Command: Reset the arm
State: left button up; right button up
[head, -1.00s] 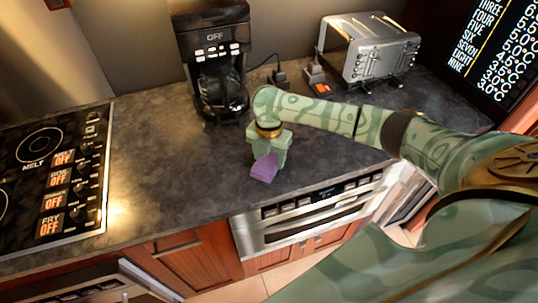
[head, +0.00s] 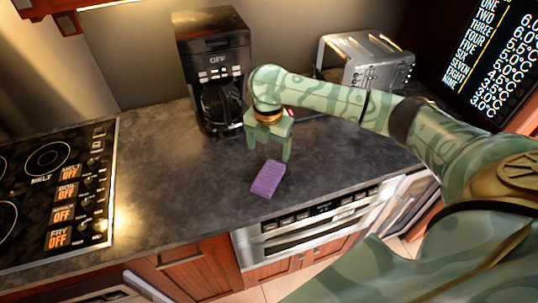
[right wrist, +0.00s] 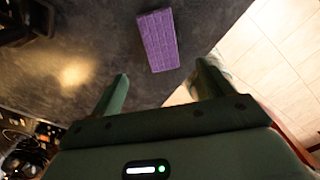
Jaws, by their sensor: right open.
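My right gripper (head: 268,150) is open and empty above the dark countertop, in front of the coffee maker. In the right wrist view its two fingers (right wrist: 163,88) stand apart with nothing between them. A purple block (head: 268,179) with a grid-like surface lies on the countertop just below and in front of the gripper, apart from it. The block also shows in the right wrist view (right wrist: 158,40), beyond the fingertips. My left gripper is not in view.
A black coffee maker (head: 215,75) stands behind the gripper, and a silver toaster (head: 368,62) stands at the back right. A stove (head: 60,185) is at the left. A steel drawer appliance (head: 310,222) sits under the counter's front edge. The counter (head: 170,190) left of the block is clear.

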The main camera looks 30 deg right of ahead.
jog(key=shift+r, duration=0.5)
jog(key=shift+a, duration=0.1)
